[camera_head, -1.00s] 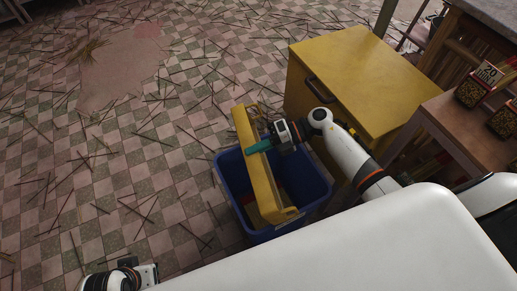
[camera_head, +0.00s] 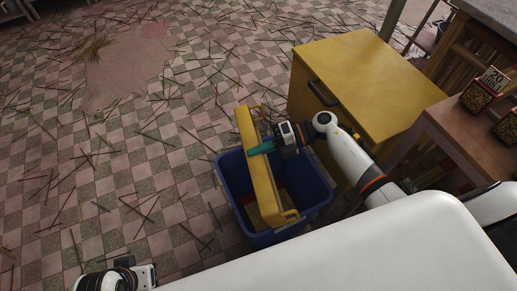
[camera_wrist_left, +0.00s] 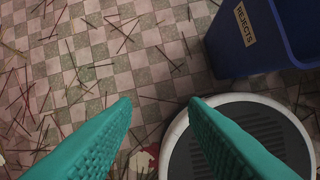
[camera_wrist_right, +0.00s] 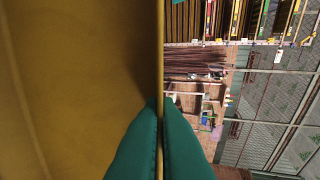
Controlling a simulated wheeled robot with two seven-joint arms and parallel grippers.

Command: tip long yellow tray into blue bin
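The long yellow tray (camera_head: 262,170) is tilted on its side over the blue bin (camera_head: 318,196), its near end down by the bin's rim and its far end sticking up past the far rim. My right gripper (camera_head: 256,150) is shut on the tray's side wall; the right wrist view shows the teal fingers (camera_wrist_right: 161,112) on both sides of the thin yellow edge. The tray's inside faces away from the head camera, so its contents are hidden. My left gripper (camera_wrist_left: 160,102) is open and empty above the floor, with the bin's "REJECTS" label (camera_wrist_left: 244,26) beyond it.
A yellow cabinet (camera_head: 365,80) with a dark handle stands right behind the bin. A wooden table (camera_head: 480,132) with containers of sticks (camera_head: 482,92) is at the right. Thin sticks litter the checkered floor (camera_head: 120,185).

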